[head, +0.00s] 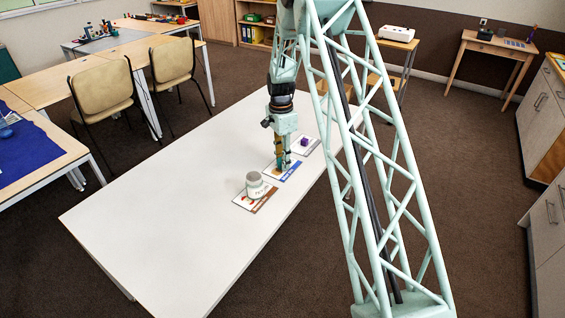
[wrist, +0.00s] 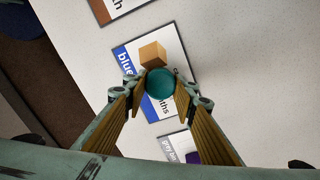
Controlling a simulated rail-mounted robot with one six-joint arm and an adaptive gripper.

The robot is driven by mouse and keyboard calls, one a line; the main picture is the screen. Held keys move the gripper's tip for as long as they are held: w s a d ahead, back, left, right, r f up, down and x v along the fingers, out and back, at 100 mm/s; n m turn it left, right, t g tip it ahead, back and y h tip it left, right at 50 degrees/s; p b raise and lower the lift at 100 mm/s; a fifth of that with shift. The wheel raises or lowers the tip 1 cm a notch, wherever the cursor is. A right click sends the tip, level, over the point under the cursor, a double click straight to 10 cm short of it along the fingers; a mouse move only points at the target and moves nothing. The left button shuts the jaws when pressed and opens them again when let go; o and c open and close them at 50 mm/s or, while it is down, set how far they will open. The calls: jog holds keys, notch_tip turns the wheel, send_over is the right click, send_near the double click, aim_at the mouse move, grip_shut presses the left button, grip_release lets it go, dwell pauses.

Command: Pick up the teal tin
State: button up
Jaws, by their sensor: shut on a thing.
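The teal tin (wrist: 160,84) is round and sits between my gripper's fingers in the wrist view, over the card with the blue band (wrist: 122,54). My gripper (wrist: 155,90) is shut on the tin, one yellowish finger on each side. In the head view my gripper (head: 282,163) points down over the middle card, and the tin is mostly hidden there. I cannot tell whether the tin touches the card.
A tan block (wrist: 153,54) lies on the same card, right by the tin. A card with a brown band holds a pale tin (head: 255,186). Another card holds a purple block (head: 304,141). The white table (head: 150,205) is clear on its left.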

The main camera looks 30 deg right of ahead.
jog(key=shift+r, duration=0.1)
jog(key=shift+r+p, duration=0.6)
jog(key=shift+r, duration=1.15)
jog(key=s+a, duration=0.1)
jog(key=s, duration=0.4)
jog(key=s+a+r+p, duration=0.1)
jog(key=s, duration=0.4)
jog(key=s+a+p, duration=0.1)
jog(key=s, duration=0.4)
jog(key=shift+s+a+r, duration=0.15)
jog(key=shift+s+a, duration=0.15)
